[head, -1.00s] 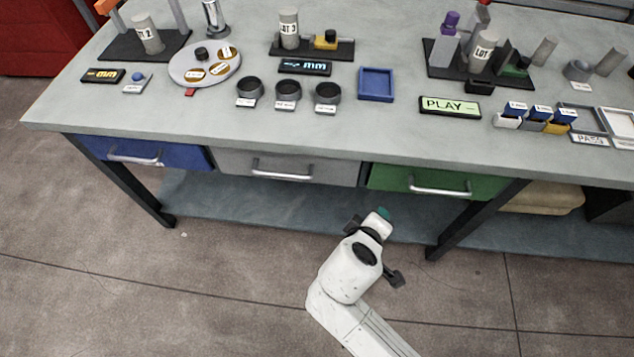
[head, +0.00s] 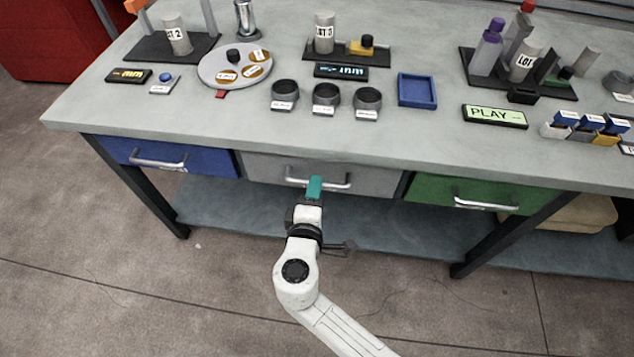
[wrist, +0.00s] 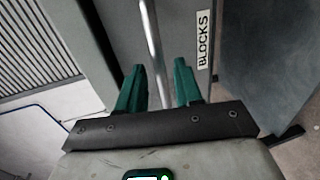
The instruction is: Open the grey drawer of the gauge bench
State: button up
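The grey drawer (head: 265,167) is the middle one under the bench top, and its front looks flush and shut. It has a metal bar handle (head: 338,184). My gripper (head: 314,186) has teal fingers and is at the handle, left of its middle. In the wrist view, the gripper (wrist: 159,66) is open, with the handle bar (wrist: 153,40) running between the two fingers. Gaps show on both sides of the bar. A "BLOCKS" label (wrist: 203,38) is on the grey front there.
A blue drawer (head: 120,148) is to the left and a green drawer (head: 430,188) to the right, both shut. The bench top (head: 220,130) above carries cups, displays and trays. A lower shelf (head: 225,210) and the bench legs are below. The floor in front is clear.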

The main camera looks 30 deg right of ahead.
jog(key=shift+x, duration=1.5)
jog(key=shift+s, duration=0.1)
grip_shut()
